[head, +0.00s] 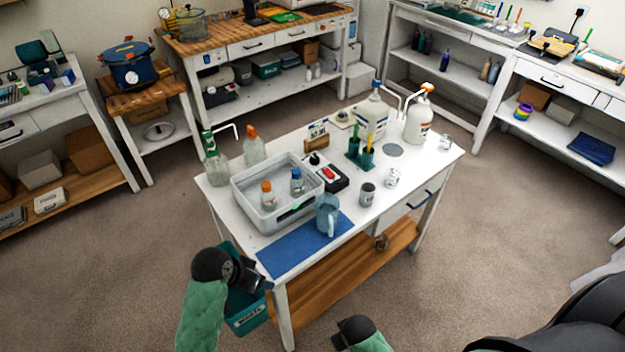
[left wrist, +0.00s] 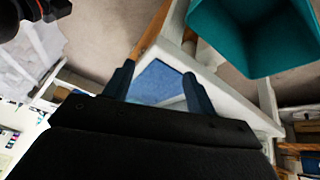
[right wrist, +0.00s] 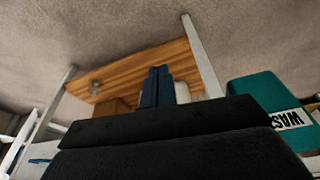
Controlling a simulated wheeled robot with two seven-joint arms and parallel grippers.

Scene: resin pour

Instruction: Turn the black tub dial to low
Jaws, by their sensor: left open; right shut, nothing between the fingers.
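A clear tub (head: 242,203) stands on the white table with two bottles in it, one orange-capped (head: 267,194) and one blue-capped (head: 297,182). Against its right side is a control box (head: 337,185) with a small black dial (head: 315,158) and a red switch (head: 329,173). The dial's setting is too small to read. My left gripper (head: 262,284) is open and empty near the table's front left corner; its fingers show in the left wrist view (left wrist: 158,80). My right gripper (head: 340,340) is low in front of the table; the right wrist view shows its fingers (right wrist: 157,86) shut and empty.
A blue mat (head: 290,253) and a blue jug (head: 327,214) are at the table's front. Behind the control box stand green holders (head: 366,158) and pump bottles (head: 418,120). A teal waste bin (head: 247,316) hangs below my left gripper.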

